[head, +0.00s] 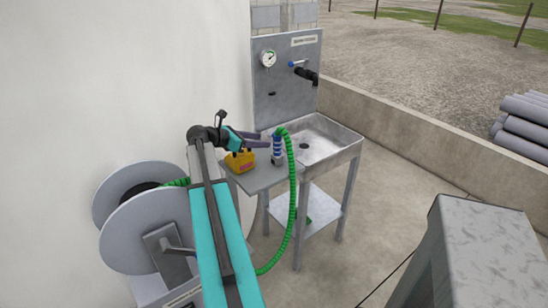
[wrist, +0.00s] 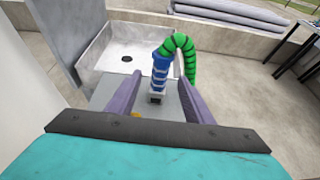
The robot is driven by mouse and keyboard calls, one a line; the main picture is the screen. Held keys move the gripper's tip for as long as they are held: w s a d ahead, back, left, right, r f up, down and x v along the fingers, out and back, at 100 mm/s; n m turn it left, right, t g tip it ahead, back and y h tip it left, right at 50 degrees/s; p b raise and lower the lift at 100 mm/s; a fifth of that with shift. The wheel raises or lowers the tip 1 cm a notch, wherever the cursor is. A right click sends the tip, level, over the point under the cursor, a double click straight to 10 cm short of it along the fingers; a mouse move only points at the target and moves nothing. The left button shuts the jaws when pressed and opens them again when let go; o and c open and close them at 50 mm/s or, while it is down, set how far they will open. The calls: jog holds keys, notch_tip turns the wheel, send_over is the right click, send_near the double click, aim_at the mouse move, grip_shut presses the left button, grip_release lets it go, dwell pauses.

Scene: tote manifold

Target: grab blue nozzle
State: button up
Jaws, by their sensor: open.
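The blue nozzle (head: 277,147) stands upright on the grey side shelf (head: 262,180) left of the sink. A green ribbed hose (head: 292,190) arches from its top and hangs down to the floor. In the wrist view the blue nozzle (wrist: 160,73) shows ahead, between the two purple fingers, with the green hose (wrist: 186,50) curving off to the right. My gripper (head: 268,140) is open, its fingers pointing at the nozzle. In the wrist view my gripper (wrist: 156,90) has a finger on each side of it. I cannot tell whether either finger touches it.
A yellow container (head: 240,161) sits on the shelf under my gripper. The metal sink (head: 325,142) is to the right, with a panel (head: 287,80) holding a gauge and black spout behind. A grey hose reel (head: 140,215) stands at left, a grey block (head: 490,250) at right.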

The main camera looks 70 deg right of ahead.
aim_at(274, 141)
jog(key=shift+w, duration=0.1)
jog(key=p+x, duration=0.1)
jog(key=x, duration=0.7)
jog(key=shift+d+f, duration=0.15)
dwell(0.4)
jog(key=shift+s+a+p+x, duration=0.1)
jog(key=shift+p+x, duration=0.3)
jog(key=shift+x, duration=0.95)
jog(key=shift+s+a+p+x, duration=0.15)
jog(key=shift+p+x, duration=0.2)
jog(key=shift+x, duration=1)
grip_shut()
